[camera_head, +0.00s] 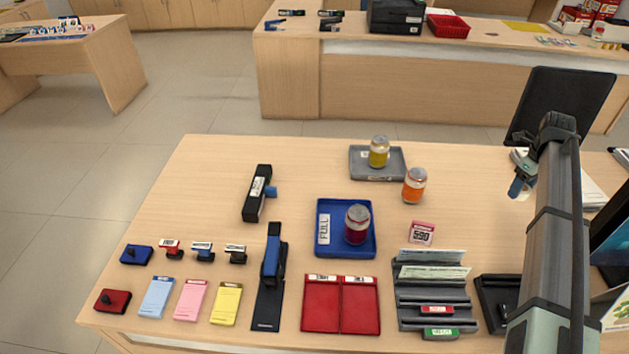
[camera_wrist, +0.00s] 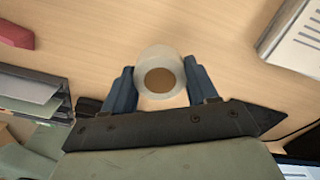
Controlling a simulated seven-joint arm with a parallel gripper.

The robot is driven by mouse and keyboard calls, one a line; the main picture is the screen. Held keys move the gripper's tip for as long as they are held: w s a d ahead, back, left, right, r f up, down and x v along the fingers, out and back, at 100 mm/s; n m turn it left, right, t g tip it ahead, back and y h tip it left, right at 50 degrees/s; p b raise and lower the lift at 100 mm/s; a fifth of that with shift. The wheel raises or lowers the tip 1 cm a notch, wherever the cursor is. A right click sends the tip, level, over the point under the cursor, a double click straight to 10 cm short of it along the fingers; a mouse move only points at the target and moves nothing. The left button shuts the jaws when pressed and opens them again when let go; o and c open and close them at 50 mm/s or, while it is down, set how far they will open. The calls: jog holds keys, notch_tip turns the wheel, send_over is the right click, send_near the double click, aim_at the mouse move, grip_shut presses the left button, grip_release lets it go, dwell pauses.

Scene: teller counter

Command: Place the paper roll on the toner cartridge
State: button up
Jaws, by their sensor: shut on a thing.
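The paper roll, a white ring with a brown core, shows end-on in the wrist view (camera_wrist: 160,78). My gripper (camera_wrist: 162,88) is shut on it, with one blue finger on either side. In the head view my gripper (camera_head: 519,186) is at the right of the counter, and the roll is mostly hidden there. The toner cartridge (camera_head: 256,194) appears to be the long black bar with a white label and a blue knob. It lies on the left half of the counter, far from my gripper, with nothing on top of it.
Between them stand a blue tray (camera_head: 324,249) with a dark jar, an orange jar (camera_head: 414,186), a pink number sign (camera_head: 422,233) and a grey tray (camera_head: 400,168) with a yellow jar. A slip rack (camera_head: 405,315) stands in front. Stamps and a large stapler (camera_head: 273,258) lie left.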

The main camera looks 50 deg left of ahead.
notch_tip(320, 180, up, 8)
jog(key=shift+r, duration=0.2)
jog(key=s+a+n, duration=0.1)
jog(key=s+a, duration=0.2)
jog(key=a, duration=0.5)
jog(key=s+a+n, duration=0.1)
jog(key=s+a, duration=0.2)
jog(key=a, duration=0.6)
jog(key=n, duration=0.8)
send_over(262, 187)
notch_tip(262, 187, down, 5)
jog(key=shift+f, duration=5.2)
jog(key=shift+f, duration=0.15)
